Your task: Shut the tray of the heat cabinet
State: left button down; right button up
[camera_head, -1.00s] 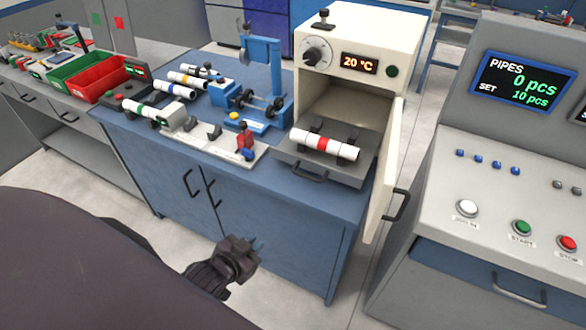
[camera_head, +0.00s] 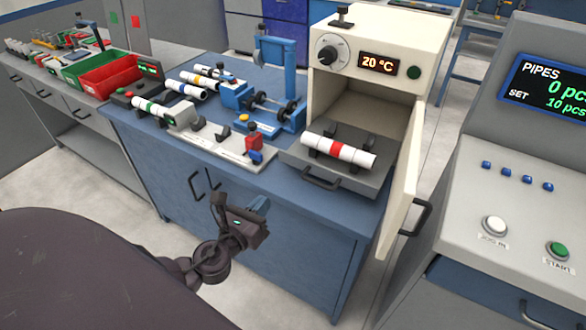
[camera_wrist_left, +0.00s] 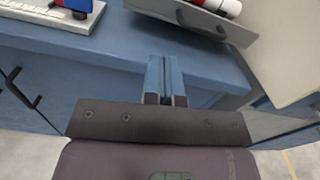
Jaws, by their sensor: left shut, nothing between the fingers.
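The heat cabinet (camera_head: 385,30) is cream-coloured, with its door (camera_head: 404,185) standing open to the right. Its grey tray (camera_head: 362,182) is pulled out in front of the opening, with a dark handle (camera_head: 322,180) on its front edge. A white pipe with a red band (camera_head: 338,150) lies on the tray. My left gripper (camera_head: 262,204) is shut and empty, in front of the bench and below and left of the tray. In the left wrist view its fingers (camera_wrist_left: 165,78) are together, and the tray's handle (camera_wrist_left: 200,22) shows above them, apart. My right gripper is out of view.
The open door with its handle (camera_head: 420,216) stands between the tray and the grey control console (camera_head: 520,205) at right. A blue press (camera_head: 275,70) and a white fixture plate (camera_head: 225,145) stand left of the cabinet on the blue bench.

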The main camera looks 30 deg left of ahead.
pick_arm(q)
jog(key=m, duration=0.1)
send_near(298, 163)
jog(key=shift+m, duration=0.3)
jog(key=w, duration=0.7)
jog(key=shift+w+a+p, duration=0.3)
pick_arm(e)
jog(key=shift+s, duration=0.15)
pick_arm(q)
jog(key=shift+w, duration=0.1)
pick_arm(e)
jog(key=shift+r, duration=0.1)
